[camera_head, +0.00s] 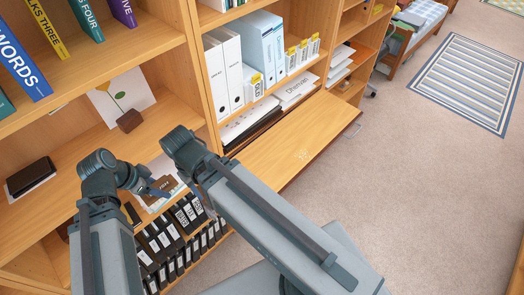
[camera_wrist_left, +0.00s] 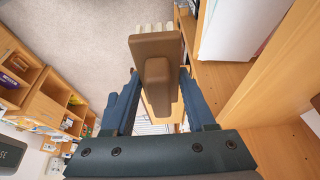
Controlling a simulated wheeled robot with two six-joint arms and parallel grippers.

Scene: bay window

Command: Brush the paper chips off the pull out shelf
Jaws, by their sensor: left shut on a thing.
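The pull-out shelf (camera_head: 275,150) is a bare light wood board drawn out from the bookcase.
White and blue binders (camera_head: 262,48) stand on the bookcase shelf behind the pull-out shelf. Black box files (camera_head: 165,235) fill the low shelf beneath my left gripper. The carpet (camera_head: 420,180) right of the pull-out shelf is clear; a striped rug (camera_head: 465,80) lies farther off.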

